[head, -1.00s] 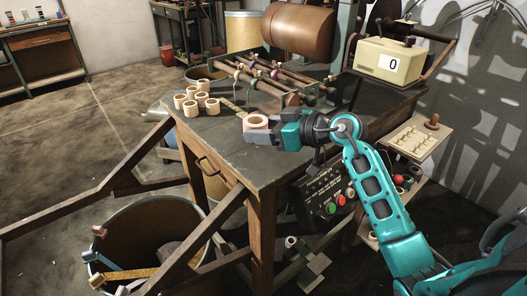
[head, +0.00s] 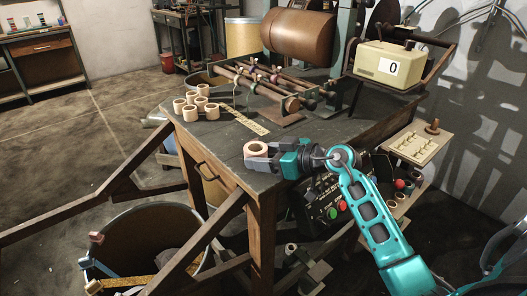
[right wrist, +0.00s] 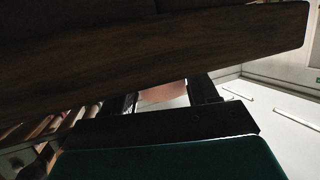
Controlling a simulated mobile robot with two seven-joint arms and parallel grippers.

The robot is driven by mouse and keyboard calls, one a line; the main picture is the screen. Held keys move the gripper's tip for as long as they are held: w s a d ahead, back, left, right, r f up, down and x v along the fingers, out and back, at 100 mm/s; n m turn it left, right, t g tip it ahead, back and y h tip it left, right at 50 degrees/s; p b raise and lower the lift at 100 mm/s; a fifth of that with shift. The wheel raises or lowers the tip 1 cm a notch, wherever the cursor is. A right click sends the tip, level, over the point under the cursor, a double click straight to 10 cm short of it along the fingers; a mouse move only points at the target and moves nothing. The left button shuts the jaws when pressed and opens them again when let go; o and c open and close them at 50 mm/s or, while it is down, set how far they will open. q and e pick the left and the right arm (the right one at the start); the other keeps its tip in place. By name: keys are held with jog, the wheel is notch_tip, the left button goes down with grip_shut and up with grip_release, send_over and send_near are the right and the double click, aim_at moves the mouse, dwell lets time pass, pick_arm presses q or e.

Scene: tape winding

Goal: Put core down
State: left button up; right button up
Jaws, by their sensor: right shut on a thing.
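My right gripper (head: 264,158) is shut on a pale core (head: 256,149), a short ring with its opening facing up. In the head view the core shows over the near corner of the dark table (head: 235,160). I cannot tell whether it touches the tabletop. In the right wrist view the dark fingers (right wrist: 165,104) have a pale pinkish patch of the core (right wrist: 163,93) between them, mostly hidden. My left gripper is not in view.
Several similar cores (head: 194,102) stand farther left on the table. A winding frame with rods (head: 262,88), a brown roll (head: 298,38) and a counter box reading 0 (head: 388,65) are behind. A large bin (head: 150,225) stands below left. The tabletop around the held core is clear.

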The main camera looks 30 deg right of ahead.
jog(key=o, duration=1)
jog(key=shift+o, duration=0.2)
jog(key=shift+r+b, duration=0.35)
jog(key=shift+b, duration=0.25)
jog(key=p+v, duration=0.3)
jog(key=v, duration=0.9)
jog(key=shift+r, duration=0.2)
jog(key=shift+d, duration=0.1)
